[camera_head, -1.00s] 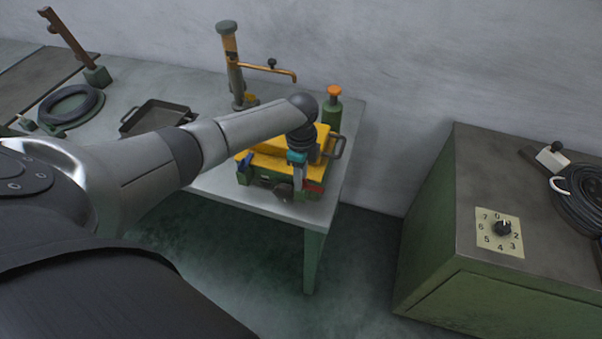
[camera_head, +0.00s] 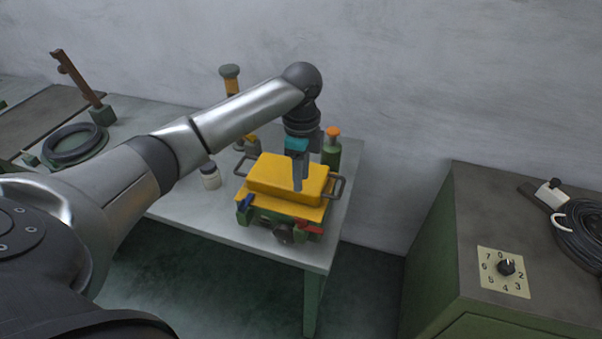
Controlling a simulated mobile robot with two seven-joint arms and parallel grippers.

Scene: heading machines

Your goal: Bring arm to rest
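My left arm comes in from the left and reaches over the grey metal table (camera_head: 185,211). My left gripper (camera_head: 298,186) points down in front of the yellow-topped green machine (camera_head: 280,206), with its fingers overlapping the yellow top in the picture. I cannot tell whether the fingers touch it or whether they are open or shut. The machine has side handles, a blue lever and a red lever. My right gripper is not in view.
A green bottle with an orange cap (camera_head: 332,150) and an orange-and-grey post (camera_head: 230,80) stand behind the machine. A green cabinet with a numbered dial (camera_head: 505,267) and coiled cable (camera_head: 583,222) is at right, across a floor gap.

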